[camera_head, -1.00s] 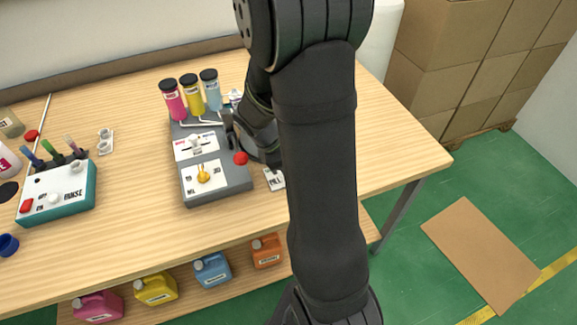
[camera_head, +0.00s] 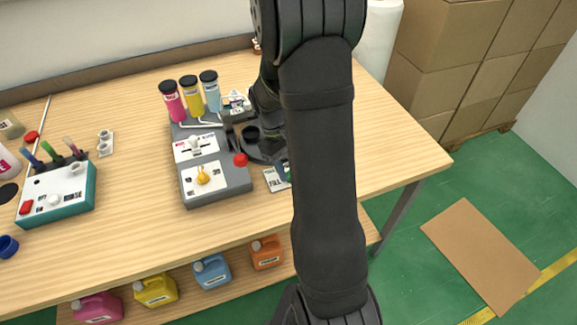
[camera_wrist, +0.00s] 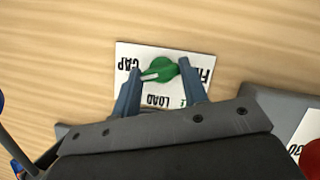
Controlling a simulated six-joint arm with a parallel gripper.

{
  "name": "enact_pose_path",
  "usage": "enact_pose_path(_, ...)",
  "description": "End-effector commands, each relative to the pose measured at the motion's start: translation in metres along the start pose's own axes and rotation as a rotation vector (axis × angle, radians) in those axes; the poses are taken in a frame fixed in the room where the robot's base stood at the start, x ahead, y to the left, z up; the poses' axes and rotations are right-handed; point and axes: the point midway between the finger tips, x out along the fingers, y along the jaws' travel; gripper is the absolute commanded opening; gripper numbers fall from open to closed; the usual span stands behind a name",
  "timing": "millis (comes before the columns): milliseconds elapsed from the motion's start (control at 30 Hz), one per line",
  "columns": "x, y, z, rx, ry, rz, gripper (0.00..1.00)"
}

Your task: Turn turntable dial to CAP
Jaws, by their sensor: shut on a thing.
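The green turntable dial (camera_wrist: 162,66) sits on a white card (camera_wrist: 190,57) printed CAP at left, LOAD at bottom and FILL at right. Its white pointer is aimed left and slightly down, near the CAP print. My gripper (camera_wrist: 160,70) has one finger on each side of the dial and is shut on it. In the head view the card (camera_head: 272,182) lies at the right front of the grey filling machine, and my arm hides part of it. The dark round turntable (camera_head: 262,149) shows beside the machine, partly behind my arm.
The grey machine (camera_head: 233,180) with a red knob (camera_head: 240,160) and yellow dial (camera_head: 203,175) stands just left of the card. Three bottles (camera_head: 191,94) stand behind. A teal rinse box (camera_head: 80,200) is farther left.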

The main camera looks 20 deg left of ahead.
Motion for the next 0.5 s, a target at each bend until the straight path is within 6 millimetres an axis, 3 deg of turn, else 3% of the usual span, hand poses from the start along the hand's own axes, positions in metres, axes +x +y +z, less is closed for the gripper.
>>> enact_pose_path(500,-0.0001,0.0025,0.0001,0.308,0.002,-0.127,0.17)
